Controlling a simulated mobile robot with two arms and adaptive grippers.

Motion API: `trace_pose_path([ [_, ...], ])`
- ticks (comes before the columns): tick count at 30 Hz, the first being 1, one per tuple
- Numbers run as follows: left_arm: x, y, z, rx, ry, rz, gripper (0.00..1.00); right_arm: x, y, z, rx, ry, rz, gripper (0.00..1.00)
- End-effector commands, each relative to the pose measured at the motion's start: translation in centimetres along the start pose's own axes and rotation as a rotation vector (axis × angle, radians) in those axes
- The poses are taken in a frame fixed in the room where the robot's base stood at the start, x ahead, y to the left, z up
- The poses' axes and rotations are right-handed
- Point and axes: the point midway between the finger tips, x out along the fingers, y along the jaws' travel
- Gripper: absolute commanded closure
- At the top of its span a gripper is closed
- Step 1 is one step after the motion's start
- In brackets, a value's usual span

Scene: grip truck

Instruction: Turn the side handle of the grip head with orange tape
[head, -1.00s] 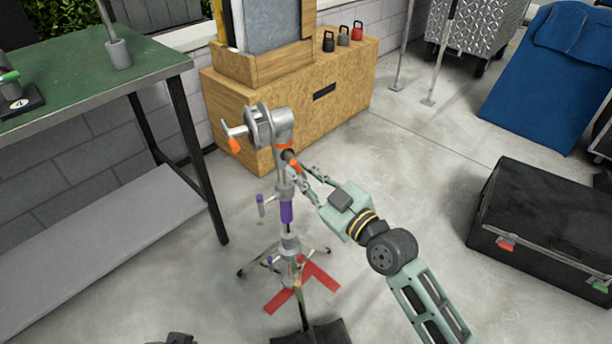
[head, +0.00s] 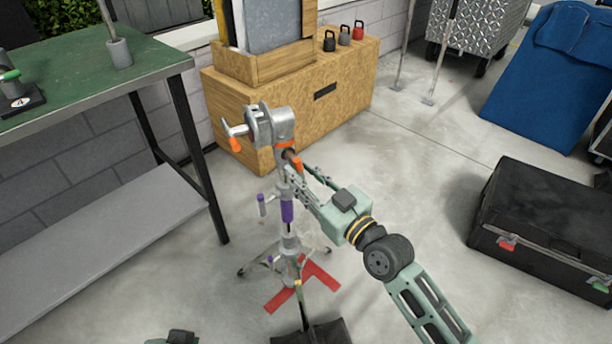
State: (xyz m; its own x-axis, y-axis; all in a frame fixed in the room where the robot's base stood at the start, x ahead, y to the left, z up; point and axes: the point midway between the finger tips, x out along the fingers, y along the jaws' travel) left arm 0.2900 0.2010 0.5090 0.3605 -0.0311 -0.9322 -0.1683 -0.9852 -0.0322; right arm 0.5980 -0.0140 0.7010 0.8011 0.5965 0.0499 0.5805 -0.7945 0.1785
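The grip head (head: 283,122) is a grey metal head with an orange band at its neck, on top of an upright stand. A T-shaped handle with an orange end (head: 236,143) sticks out on its left. A side handle with orange tape (head: 297,163) sits just below the head on the right. My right gripper (head: 296,173) reaches in from the lower right with its fingers apart, the tips close to this side handle. Contact is not clear. Part of my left gripper (head: 180,338) shows at the bottom edge; its fingers cannot be made out.
The stand has purple-taped parts (head: 287,211) lower down and legs over red floor tape (head: 318,276). A wooden cabinet (head: 350,85) stands behind, a green-topped table (head: 70,75) at left. A black case (head: 545,220) lies at right. The floor between is clear.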

Motion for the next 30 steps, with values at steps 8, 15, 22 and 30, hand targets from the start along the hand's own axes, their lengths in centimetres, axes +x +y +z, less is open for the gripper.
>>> trace_pose_path([
  [8,0.0,0.1,0.0,-0.001,-0.001,0.001,0.7,0.0,0.1,-0.1,-0.002,0.002,0.002,0.68],
  [15,0.0,0.1,-0.1,-0.001,-0.001,0.001,0.7,-2.2,0.1,0.1,-0.005,-0.001,0.001,0.68],
  [22,0.0,0.0,0.0,0.0,-0.001,0.0,0.7,-6.0,0.1,0.1,-0.004,-0.002,0.001,0.68],
  [30,0.0,0.0,0.0,0.0,-0.001,0.0,0.7,-7.5,0.1,0.0,-0.001,0.001,0.001,0.68],
])
